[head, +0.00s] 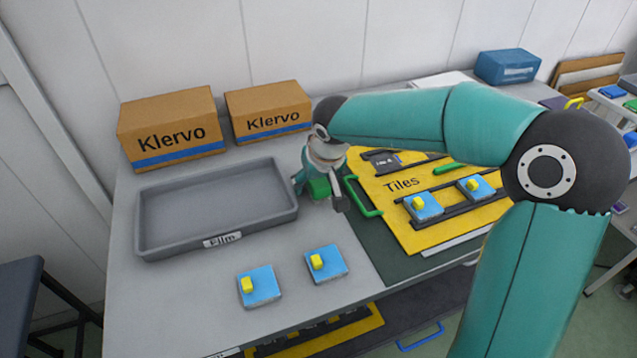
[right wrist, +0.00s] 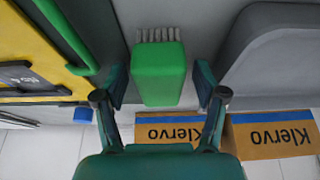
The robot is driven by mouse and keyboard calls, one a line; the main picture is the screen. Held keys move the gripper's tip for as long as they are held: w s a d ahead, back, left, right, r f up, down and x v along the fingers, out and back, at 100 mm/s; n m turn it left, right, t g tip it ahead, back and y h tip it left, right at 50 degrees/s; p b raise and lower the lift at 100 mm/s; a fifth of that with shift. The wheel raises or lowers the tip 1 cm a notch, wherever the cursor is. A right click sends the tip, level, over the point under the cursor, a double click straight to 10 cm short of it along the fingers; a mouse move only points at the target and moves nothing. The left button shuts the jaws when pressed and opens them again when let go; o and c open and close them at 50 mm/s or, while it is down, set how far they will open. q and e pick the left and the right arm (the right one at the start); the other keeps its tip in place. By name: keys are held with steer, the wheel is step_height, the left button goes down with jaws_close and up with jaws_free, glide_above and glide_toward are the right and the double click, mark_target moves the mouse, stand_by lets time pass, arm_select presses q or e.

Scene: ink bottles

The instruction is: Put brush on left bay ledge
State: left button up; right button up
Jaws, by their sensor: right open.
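The green brush (right wrist: 158,72), a block with pale bristles, shows in the right wrist view between the two fingers of my right gripper (right wrist: 160,84). Gaps show on both sides of the block, and the gripper is open around it. In the head view my right gripper (head: 320,190) is low at the grey table, between the Film tray and the Tiles tray. The brush (head: 319,187) shows there as a green patch, partly hidden by the gripper. I cannot make out which surface is the left bay ledge. My left gripper is not in view.
The grey Film tray (head: 146,220) is empty, left of the gripper. The yellow Tiles tray (head: 430,235) has green handles and holds blue tiles with yellow knobs. Two similar tiles (head: 268,273) lie in front. Klervo boxes (head: 192,105) stand behind. The table's front left is clear.

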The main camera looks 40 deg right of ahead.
jaws_close()
steer(key=shift+r, duration=0.2)
